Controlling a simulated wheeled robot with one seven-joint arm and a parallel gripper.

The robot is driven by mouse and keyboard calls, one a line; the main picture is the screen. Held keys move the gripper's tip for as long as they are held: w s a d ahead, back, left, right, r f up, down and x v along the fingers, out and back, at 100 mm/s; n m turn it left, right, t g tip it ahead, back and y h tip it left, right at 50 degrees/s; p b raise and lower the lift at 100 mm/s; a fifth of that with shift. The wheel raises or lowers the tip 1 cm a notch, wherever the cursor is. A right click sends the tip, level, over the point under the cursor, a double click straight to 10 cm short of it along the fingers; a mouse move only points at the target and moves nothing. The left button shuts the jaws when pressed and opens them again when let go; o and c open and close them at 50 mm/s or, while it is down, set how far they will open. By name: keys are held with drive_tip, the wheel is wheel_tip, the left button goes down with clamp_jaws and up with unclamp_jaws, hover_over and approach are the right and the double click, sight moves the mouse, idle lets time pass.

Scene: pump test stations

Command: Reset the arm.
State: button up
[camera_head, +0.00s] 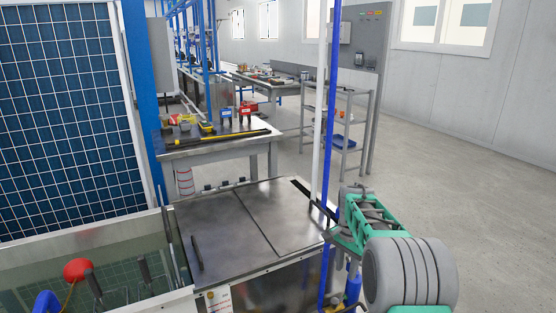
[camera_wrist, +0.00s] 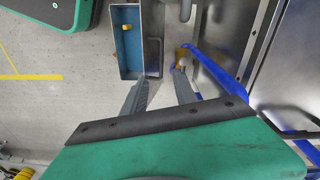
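My gripper (camera_wrist: 161,76) shows in the wrist view with its two grey fingers spread apart. No object is seen held between them. In the head view my green and grey arm reaches in from the lower right. Its gripper (camera_head: 319,212) is small there, by the right corner of the steel-topped bench (camera_head: 235,225) and close to the blue post (camera_head: 330,130). In the wrist view a brass-coloured fitting (camera_wrist: 181,54) on a blue pipe (camera_wrist: 215,68) lies just beyond the right fingertip; I cannot tell whether they touch.
A blue tray (camera_wrist: 127,62) with a small yellow piece lies beyond the left finger. A water tank (camera_head: 90,250) with a red ball stands at the left. A tool table (camera_head: 215,145) and a grey rack (camera_head: 335,130) stand behind. The floor at the right (camera_head: 480,210) is clear.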

drive_tip(key=s+a+r+n+p, duration=0.1)
drive_tip(key=s+r+p, duration=0.2)
drive_tip(key=r, duration=0.4)
drive_tip(key=s+a+r+n+p, duration=0.2)
drive_tip(key=s+r+p, duration=0.1)
drive_tip(key=r, duration=0.5)
drive_tip(key=s+a+r+n+t+p, duration=0.1)
drive_tip(key=s+a+r+n+p, duration=0.2)
drive_tip(key=s+r+p, duration=0.4)
drive_tip(key=s+a+r+n+t+p, duration=0.2)
drive_tip(key=s+r+n+p, duration=0.2)
drive_tip(key=s, duration=1)
wheel_tip(320, 180, up, 3)
drive_tip(key=p, duration=0.2)
drive_tip(key=shift+s+a+r+n+p, duration=0.2)
drive_tip(key=shift+a+n+p, duration=0.1)
drive_tip(key=shift+a+p, duration=0.1)
